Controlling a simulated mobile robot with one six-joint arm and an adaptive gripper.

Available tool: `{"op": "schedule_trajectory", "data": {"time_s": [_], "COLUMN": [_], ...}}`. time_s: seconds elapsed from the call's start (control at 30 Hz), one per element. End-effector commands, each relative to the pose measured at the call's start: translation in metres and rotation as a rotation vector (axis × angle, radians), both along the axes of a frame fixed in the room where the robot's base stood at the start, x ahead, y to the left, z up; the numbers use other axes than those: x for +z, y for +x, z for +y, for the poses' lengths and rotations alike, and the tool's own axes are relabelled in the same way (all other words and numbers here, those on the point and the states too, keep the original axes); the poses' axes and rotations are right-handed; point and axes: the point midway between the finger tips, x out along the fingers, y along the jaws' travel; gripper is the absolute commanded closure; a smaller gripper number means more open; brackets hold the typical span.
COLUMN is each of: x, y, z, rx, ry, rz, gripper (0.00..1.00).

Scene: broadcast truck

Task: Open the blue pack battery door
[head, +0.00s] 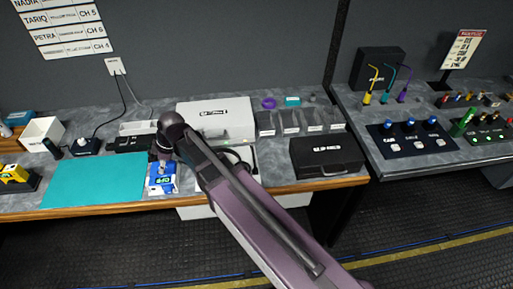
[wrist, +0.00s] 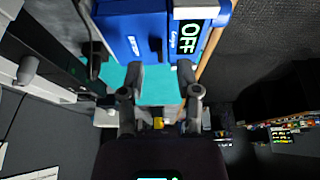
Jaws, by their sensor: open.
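The blue pack (head: 161,188) stands at the front edge of the bench, right of the teal mat, partly hidden behind my gripper (head: 162,160) and arm. In the wrist view the blue pack (wrist: 140,22) fills the top, with a green "OFF" display and small white lettering. My gripper (wrist: 160,72) is open and empty, its two fingertips close to the pack's lower edge in that view. I cannot tell whether they touch it. The battery door's outline and state cannot be made out clearly.
The teal mat (head: 95,180) lies clear to the left. A white case (head: 218,118), clear bins (head: 290,122) and a black case (head: 327,156) stand to the right. A yellow pack (head: 14,173) sits at the far left. A black device (head: 128,144) stands behind the mat.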

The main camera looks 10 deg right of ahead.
Motion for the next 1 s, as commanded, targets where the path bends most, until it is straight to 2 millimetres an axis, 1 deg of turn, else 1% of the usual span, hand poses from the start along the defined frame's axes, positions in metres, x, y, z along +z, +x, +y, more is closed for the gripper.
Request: {"op": "schedule_trajectory", "data": {"time_s": [0.03,1.0], "x": [0.009,0.089], "y": [-0.001,-0.003], "z": [-0.002,-0.035], "rx": [-0.001,0.000], "ry": [0.000,0.000], "rz": [0.000,0.002], "gripper": [0.57,0.57]}}
